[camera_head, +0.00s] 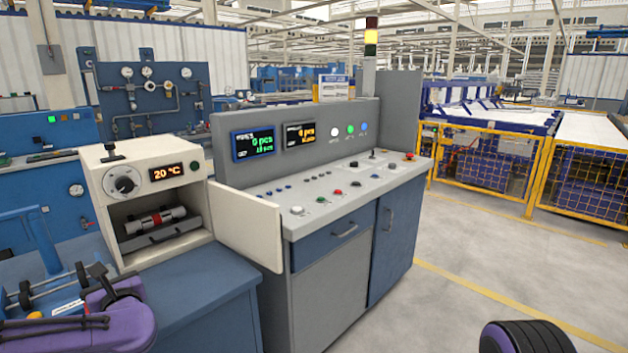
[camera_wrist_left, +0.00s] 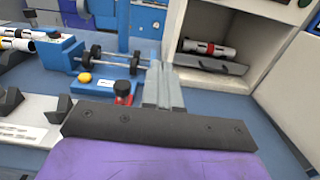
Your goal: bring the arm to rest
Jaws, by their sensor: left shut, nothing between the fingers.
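My left gripper (camera_wrist_left: 160,85) is shut and empty, its two grey fingers side by side in the left wrist view. It is over the blue bench, in front of the open white heating box. In the head view its purple arm link (camera_head: 115,326) shows at the bottom left. A white pipe with a red band (camera_head: 157,221) lies on a grey tray inside the box; it also shows in the left wrist view (camera_wrist_left: 208,49). The gripper is apart from it. A purple and black part of my other arm (camera_head: 525,338) shows at the bottom right; my right gripper is out of view.
The box (camera_head: 100,185) reads 20 °C, its white door (camera_head: 245,225) open to the right. A blue roller fixture (camera_wrist_left: 62,54), a red-and-black knob (camera_wrist_left: 123,93) and a white holder (camera_wrist_left: 32,115) are near the gripper. A control console (camera_head: 345,185) stands right; floor beyond is clear.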

